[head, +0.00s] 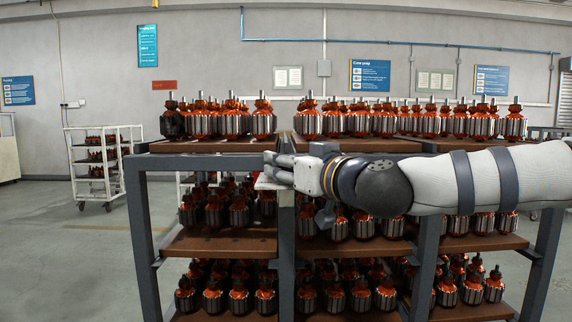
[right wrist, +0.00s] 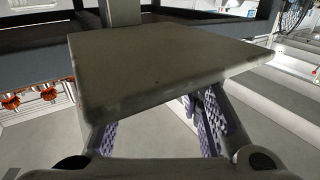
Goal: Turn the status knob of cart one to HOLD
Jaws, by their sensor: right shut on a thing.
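My right gripper (head: 273,171) is at the front upright of the dark grey cart (head: 287,240), just below its top shelf. A pale flat plate (head: 268,184) shows at the gripper. In the right wrist view this plate (right wrist: 165,65) fills the middle and covers the fingertips; the purple-padded fingers (right wrist: 158,135) pass beneath it. The right gripper is shut on a part there, which appears to be the status knob. The knob's face, pointer and HOLD mark are hidden, so its setting cannot be read. My left gripper is not in view.
Copper-wound armatures (head: 312,123) stand in rows on the cart's brown shelves (head: 225,146), close above and below my right arm. A white cart (head: 98,160) stands at the left by the wall. The floor (head: 60,240) at the left is clear.

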